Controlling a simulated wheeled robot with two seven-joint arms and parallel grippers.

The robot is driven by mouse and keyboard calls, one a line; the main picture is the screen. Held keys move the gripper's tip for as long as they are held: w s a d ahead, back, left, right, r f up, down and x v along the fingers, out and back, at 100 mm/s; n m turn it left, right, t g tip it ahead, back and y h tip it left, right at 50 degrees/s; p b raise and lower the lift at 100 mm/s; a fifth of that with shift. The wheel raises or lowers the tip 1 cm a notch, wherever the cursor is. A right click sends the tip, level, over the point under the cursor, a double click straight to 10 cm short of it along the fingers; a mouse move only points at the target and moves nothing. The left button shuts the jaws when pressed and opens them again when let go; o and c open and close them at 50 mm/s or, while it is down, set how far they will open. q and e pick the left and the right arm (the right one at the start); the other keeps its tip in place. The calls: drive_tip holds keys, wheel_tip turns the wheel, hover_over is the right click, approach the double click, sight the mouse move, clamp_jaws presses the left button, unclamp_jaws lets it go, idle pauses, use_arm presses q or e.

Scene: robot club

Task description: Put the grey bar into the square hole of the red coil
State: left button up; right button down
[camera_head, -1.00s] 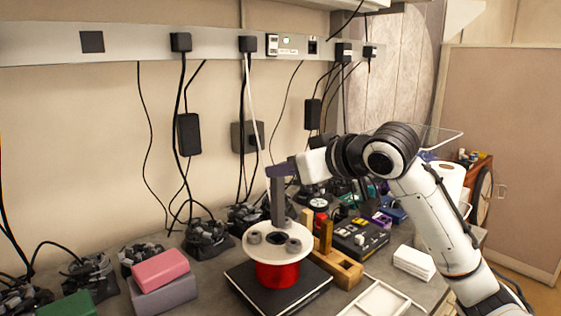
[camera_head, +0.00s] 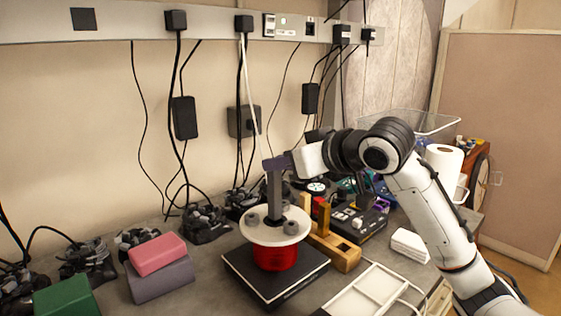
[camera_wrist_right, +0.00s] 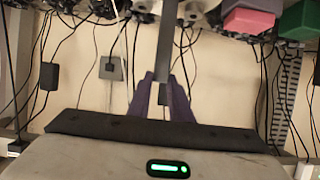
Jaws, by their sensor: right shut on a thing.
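The red coil (camera_head: 274,258) stands upright on a black square base, with a white round flange (camera_head: 290,236) on top that carries several grey knobs. The grey bar (camera_head: 275,190) hangs upright over the middle of the flange. Its lower end covers the place of the square hole, and I cannot tell whether the tip is inside or just above it. My right gripper (camera_head: 279,163) is shut on the bar's upper end. The right wrist view also shows the bar (camera_wrist_right: 165,50) between the purple fingers (camera_wrist_right: 163,95). My left gripper is not in view.
A wooden block stand (camera_head: 345,258) and a black device (camera_head: 362,224) stand right of the coil. A white tray (camera_head: 372,292) lies in front. Pink (camera_head: 157,254) and grey (camera_head: 160,282) blocks are stacked at left. Cables and adapters line the wall.

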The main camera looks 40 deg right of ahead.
sight(278, 185)
drive_tip(key=shift+r, duration=0.2)
idle(0.4)
drive_tip(key=shift+f+p, duration=0.1)
drive_tip(key=shift+p, duration=0.5)
drive_tip(key=shift+f+b, duration=1.3)
drive_tip(key=shift+f, duration=1.2)
idle(1.0)
drive_tip(key=c, duration=1.6)
unclamp_jaws()
drive_tip(key=shift+o, duration=0.3)
drive_tip(key=shift+f, duration=0.2)
drive_tip(key=shift+r, duration=0.1)
